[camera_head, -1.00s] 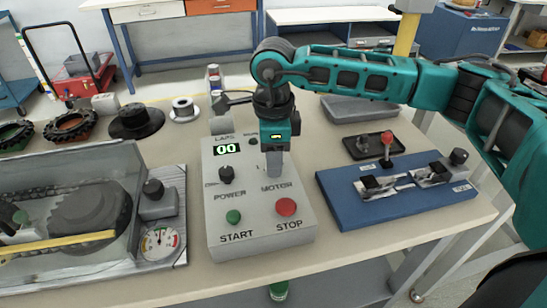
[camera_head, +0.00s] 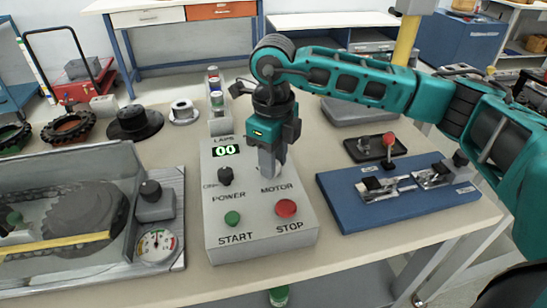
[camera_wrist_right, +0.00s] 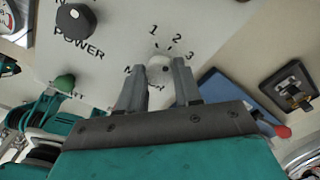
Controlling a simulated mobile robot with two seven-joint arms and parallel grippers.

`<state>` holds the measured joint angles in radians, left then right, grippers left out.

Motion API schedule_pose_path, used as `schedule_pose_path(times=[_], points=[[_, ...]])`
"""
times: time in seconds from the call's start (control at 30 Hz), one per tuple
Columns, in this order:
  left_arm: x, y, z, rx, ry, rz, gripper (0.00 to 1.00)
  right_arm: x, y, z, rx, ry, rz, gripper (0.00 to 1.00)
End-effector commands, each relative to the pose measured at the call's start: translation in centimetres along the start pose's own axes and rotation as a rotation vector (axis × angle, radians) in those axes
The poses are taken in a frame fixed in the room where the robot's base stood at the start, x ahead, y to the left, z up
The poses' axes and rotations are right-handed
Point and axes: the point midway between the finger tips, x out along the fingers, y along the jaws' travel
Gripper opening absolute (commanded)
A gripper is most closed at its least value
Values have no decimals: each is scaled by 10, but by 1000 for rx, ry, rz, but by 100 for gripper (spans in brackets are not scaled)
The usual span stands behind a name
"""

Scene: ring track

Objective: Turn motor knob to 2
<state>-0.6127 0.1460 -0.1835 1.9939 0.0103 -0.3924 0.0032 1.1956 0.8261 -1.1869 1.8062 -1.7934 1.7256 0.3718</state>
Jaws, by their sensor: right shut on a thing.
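The grey control box (camera_head: 240,240) stands on the table, with a lap display (camera_head: 226,151) reading 00. The motor knob (camera_wrist_right: 159,67) is a light grey knob in the right wrist view, below the printed marks 1, 2 and 3. My right gripper (camera_head: 269,174) points down over the box just above the MOTOR label. Its two fingers (camera_wrist_right: 158,74) stand either side of the motor knob and are shut on it. In the head view the gripper hides the knob. I cannot clearly read which number the knob points to. My left gripper is in no view.
The black power knob (camera_head: 225,176), green start button (camera_head: 232,218) and red stop button (camera_head: 286,208) sit close by on the box. A blue board (camera_head: 400,206) with a mechanism lies to the right. A gearbox with a gauge (camera_head: 157,245) lies to the left.

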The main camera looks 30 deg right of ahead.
Motion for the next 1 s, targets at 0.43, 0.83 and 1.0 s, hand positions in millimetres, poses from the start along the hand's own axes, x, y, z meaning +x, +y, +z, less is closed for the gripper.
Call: schedule_pose_path(times=[0.43, 0.83, 1.0], points=[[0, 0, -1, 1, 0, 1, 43, -1, 0, 1, 12, -4, -2, 3], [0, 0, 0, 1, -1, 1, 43, 0, 0, 0, 11, -1, -1, 59], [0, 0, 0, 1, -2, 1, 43, -3, 0, 0, 11, -2, -1, 59]])
